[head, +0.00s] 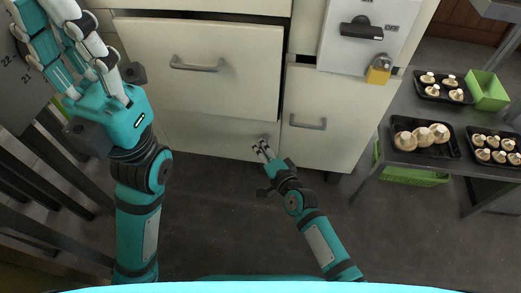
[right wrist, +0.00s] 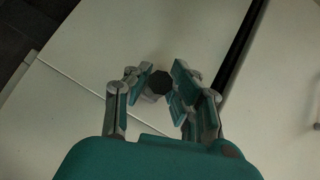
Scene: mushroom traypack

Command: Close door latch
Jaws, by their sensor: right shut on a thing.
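The latch appears as a small dark knob (right wrist: 159,83) on a pale cabinet front in the right wrist view. My right gripper (right wrist: 160,90) is shut on this knob, with one finger on either side. In the head view, the right gripper (head: 262,150) is low against the cabinet front, near the seam between two lower panels, and mostly hides the knob. My left gripper (head: 50,35) is raised at the upper left, fingers apart and empty. The large cabinet door (head: 220,95) with a bar handle (head: 197,66) is above the right gripper.
A second lower panel with a handle (head: 308,123) is to the right. At right, a table holds black mushroom trays (head: 424,149) and a green crate (head: 487,91). The floor (head: 235,225) is clear.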

